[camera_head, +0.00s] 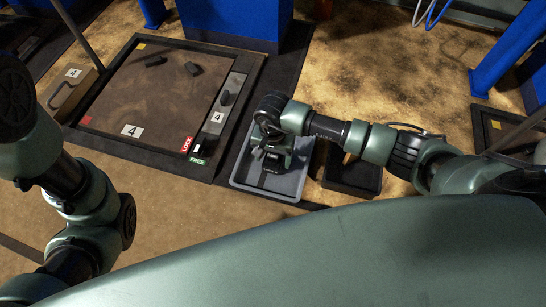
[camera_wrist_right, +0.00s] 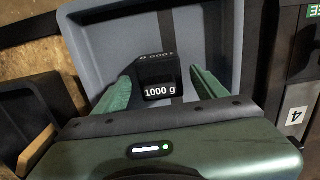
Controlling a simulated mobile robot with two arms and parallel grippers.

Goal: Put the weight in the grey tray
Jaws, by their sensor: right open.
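The weight (camera_wrist_right: 158,72), a black block marked "1000 g", is inside the grey tray (camera_wrist_right: 92,35) in the right wrist view. The tray (camera_head: 291,187) also shows in the head view, with my right gripper (camera_head: 270,164) low over it. In the wrist view my right gripper (camera_wrist_right: 160,85) is open, with one green finger on each side of the weight. A gap shows beside the weight; whether its base rests on the tray floor I cannot tell. My left arm shows at the left of the head view, but its gripper is out of sight.
A brown scale platform (camera_head: 140,100) with a dark frame lies left of the tray. Small dark pieces (camera_head: 194,68) lie on it. A red LOCK label and a green FREE label are at its near right corner. A black tray (camera_head: 352,179) stands to the right.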

